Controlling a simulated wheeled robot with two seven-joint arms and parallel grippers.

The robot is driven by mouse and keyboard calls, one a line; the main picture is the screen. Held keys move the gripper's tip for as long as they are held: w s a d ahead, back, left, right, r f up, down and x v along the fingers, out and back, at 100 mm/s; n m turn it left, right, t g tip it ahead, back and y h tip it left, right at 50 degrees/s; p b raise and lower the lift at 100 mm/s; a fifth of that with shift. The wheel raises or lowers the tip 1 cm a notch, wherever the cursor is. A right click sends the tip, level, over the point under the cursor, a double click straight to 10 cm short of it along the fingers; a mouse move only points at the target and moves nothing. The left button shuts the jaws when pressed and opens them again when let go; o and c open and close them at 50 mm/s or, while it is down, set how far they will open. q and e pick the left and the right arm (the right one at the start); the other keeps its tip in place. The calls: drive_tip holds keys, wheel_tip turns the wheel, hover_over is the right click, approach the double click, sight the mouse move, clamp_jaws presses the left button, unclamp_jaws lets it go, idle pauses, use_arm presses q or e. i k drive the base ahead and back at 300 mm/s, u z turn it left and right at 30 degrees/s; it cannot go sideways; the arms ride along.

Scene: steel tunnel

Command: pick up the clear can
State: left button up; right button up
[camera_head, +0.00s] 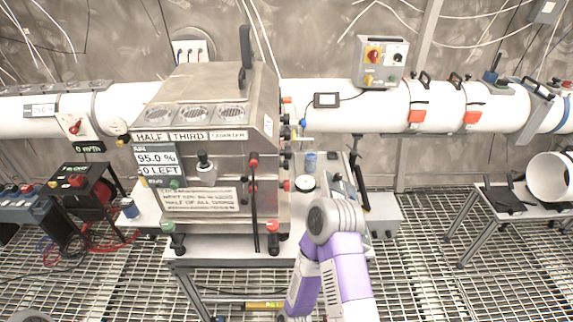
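I cannot make out a clear can for certain. A small blue cylinder (310,160) stands on the bench right of the steel machine, and a short white-topped round piece (305,183) sits nearer on the same bench. Another small blue cylinder (130,209) stands left of the machine. One of my purple and white arms shows at the lower middle, with its grey joint raised in front of the bench's right part; its gripper is not visible. My other gripper does not show either.
The large steel machine (210,130) with a display fills the middle of the bench. A white pipe (350,112) runs behind it. A side table (525,205) with a white ring stands at right. Open grating floor (430,265) lies between.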

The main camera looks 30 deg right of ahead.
sight(310, 164)
drive_tip(key=u, duration=3.05)
drive_tip(key=k, duration=2.6)
drive_tip(key=z, duration=1.1)
